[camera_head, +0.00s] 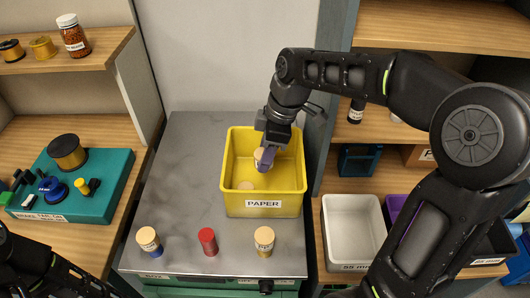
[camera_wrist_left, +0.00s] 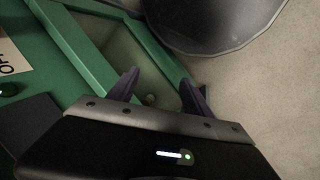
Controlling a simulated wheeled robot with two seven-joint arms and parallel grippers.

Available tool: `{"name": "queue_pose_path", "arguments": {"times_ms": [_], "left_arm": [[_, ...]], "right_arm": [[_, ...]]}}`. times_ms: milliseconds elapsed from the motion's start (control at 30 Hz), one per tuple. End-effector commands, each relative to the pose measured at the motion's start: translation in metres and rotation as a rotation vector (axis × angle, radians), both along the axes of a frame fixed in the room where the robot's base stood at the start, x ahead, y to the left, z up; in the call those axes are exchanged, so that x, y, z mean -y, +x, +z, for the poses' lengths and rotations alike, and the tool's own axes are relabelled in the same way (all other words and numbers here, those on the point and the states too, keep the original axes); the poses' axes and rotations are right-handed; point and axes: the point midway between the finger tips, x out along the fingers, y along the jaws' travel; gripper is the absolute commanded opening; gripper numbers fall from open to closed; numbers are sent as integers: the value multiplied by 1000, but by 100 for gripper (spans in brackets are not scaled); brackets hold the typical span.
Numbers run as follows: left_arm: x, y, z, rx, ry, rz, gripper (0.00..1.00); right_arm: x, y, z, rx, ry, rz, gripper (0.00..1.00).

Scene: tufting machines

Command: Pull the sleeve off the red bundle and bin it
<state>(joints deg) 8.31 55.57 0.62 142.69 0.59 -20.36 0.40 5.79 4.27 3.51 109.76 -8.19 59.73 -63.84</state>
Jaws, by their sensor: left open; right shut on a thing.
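The red bundle (camera_head: 207,241) stands upright and bare on the grey metal top, with no sleeve around it. My right gripper (camera_head: 265,157) is shut on a cream paper sleeve (camera_head: 258,154) and holds it over the yellow bin (camera_head: 234,205) labelled PAPER. Another cream piece (camera_head: 246,185) lies inside the bin. My left gripper is open in the left wrist view (camera_wrist_left: 160,92), with nothing visible between its fingers. In the head view only part of my left arm shows at the lower left.
A blue bundle (camera_head: 155,252) and a yellowish bundle (camera_head: 263,251), both with cream sleeves, stand on either side of the red one. A teal tray (camera_head: 100,195) with spools is on the left bench. A white bin (camera_head: 350,240) stands at right.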

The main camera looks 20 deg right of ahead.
Motion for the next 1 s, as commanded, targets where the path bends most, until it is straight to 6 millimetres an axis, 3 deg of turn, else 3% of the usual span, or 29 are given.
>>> {"name": "queue_pose_path", "arguments": {"times_ms": [333, 700, 1000], "left_arm": [[0, 0, 0, 0, 0, 0, 58], [0, 0, -1, 0, 0, 0, 58], [0, 1, -8, 3, -2, -1, 58]], "right_arm": [[0, 0, 0, 0, 0, 0, 66], [1, 0, 5, 1, 0, 0, 66], [11, -4, 47, 5, 0, 0, 66]]}}
